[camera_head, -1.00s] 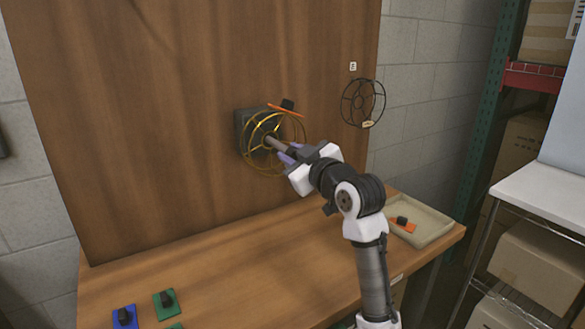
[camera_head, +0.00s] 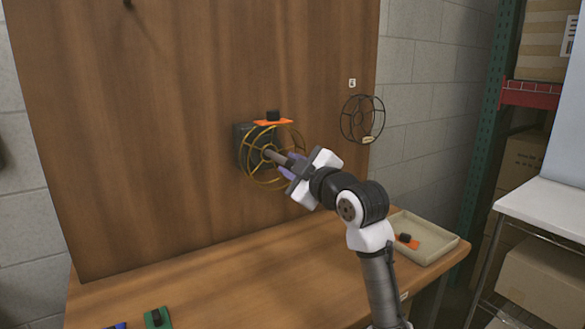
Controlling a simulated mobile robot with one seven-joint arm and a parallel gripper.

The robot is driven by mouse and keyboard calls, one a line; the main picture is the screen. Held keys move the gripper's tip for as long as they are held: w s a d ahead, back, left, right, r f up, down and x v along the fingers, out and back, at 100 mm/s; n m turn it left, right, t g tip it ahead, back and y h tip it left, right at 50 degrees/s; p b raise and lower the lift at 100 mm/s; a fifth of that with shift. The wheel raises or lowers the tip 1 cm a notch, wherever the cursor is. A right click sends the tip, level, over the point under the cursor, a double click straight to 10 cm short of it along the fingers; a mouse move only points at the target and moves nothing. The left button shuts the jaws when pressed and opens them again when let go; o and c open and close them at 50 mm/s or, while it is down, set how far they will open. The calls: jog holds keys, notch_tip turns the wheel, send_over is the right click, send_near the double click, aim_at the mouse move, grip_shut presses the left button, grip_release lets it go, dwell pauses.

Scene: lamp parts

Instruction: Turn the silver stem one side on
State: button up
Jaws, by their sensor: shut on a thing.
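The silver stem (camera_head: 274,157) sticks out from a dark square block (camera_head: 242,143) on the upright wooden board. A gold wire cage (camera_head: 248,172) surrounds the stem. An orange plate with a black knob (camera_head: 273,119) sits nearly level at the cage's top; whether it is attached cannot be told. My gripper (camera_head: 291,163), with purple fingers, is shut on the outer end of the stem, in front of the cage. The fingers hide that end.
A black wire cage (camera_head: 362,120) is on the board to the right, under a small white label (camera_head: 352,83). A beige tray (camera_head: 433,246) holding an orange piece (camera_head: 407,241) is at the table's right end. A green piece (camera_head: 158,318) lies at front left. A shelf stands at right.

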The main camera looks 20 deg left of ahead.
jog(key=o, duration=1)
jog(key=b+v, duration=0.2)
jog(key=v, duration=1.1)
jog(key=shift+s+d, duration=0.25)
jog(key=shift+d, duration=0.05)
